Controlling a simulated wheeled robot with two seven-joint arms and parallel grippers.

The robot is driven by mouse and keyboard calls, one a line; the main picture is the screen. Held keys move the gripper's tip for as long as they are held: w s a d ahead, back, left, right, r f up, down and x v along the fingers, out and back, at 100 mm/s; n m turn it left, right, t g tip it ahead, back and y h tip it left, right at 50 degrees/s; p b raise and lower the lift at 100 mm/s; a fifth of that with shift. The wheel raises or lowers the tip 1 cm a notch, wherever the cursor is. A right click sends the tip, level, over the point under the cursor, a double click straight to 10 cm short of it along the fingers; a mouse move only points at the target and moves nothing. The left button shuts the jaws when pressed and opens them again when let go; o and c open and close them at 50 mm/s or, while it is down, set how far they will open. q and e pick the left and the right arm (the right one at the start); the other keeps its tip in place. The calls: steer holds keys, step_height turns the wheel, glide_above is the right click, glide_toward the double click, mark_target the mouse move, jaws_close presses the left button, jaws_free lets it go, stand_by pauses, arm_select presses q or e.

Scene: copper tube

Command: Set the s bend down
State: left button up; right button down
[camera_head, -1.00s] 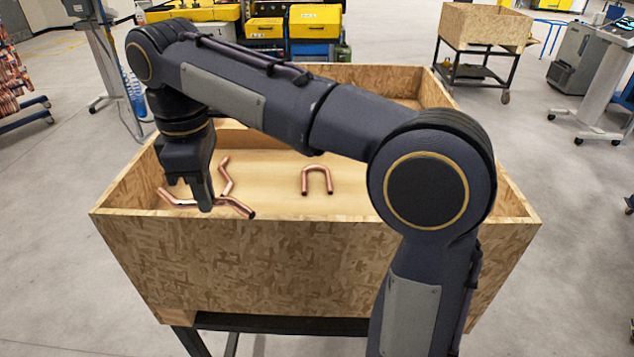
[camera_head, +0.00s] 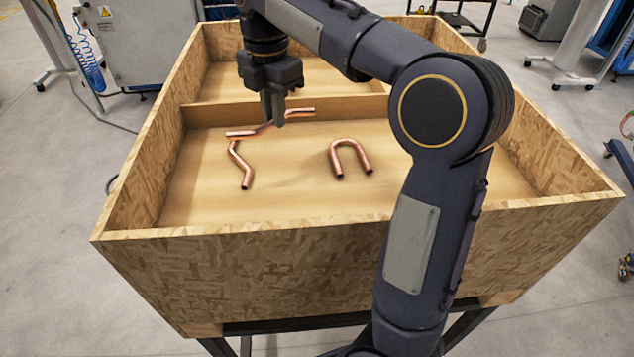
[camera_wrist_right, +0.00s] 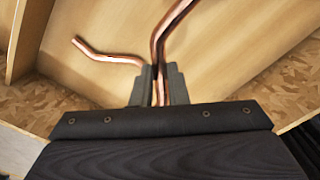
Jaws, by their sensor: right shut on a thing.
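My right gripper (camera_head: 273,115) points down inside the wooden crate, near its inner divider. It is shut on a copper s bend (camera_head: 300,111), which runs out on both sides of the fingers. In the right wrist view the held s bend (camera_wrist_right: 164,43) passes between the two fingers (camera_wrist_right: 158,88) and stretches away up the picture. I cannot tell whether it touches the crate floor. A second copper s bend (camera_head: 239,165) lies on the floor in front of it, to the left; the wrist view also shows it (camera_wrist_right: 105,54). My left gripper is out of view.
A copper u bend (camera_head: 350,152) lies on the floor to the right. The crate's front wall (camera_head: 255,270) and the low divider (camera_head: 200,114) bound this compartment. Bare floor (camera_head: 290,190) lies between and in front of the loose tubes.

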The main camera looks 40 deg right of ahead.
steer(key=s+a+f, duration=0.4)
steer(key=s, duration=0.4)
glide_above(287, 213)
steer(key=s, duration=0.1)
steer(key=f, duration=0.4)
steer(key=shift+a, duration=0.35)
steer(key=shift+s+a+f, duration=0.2)
steer(key=shift+s+f, duration=0.15)
steer(key=shift+f, duration=0.1)
steer(key=f, duration=0.2)
steer(key=f+p, duration=0.1)
steer(key=shift+s, duration=0.25)
steer(key=shift+f, duration=0.3)
steer(key=shift+f, duration=0.2)
steer(key=c, duration=1.4)
jaws_free()
steer(key=shift+a, duration=0.1)
steer(key=shift+c, duration=0.2)
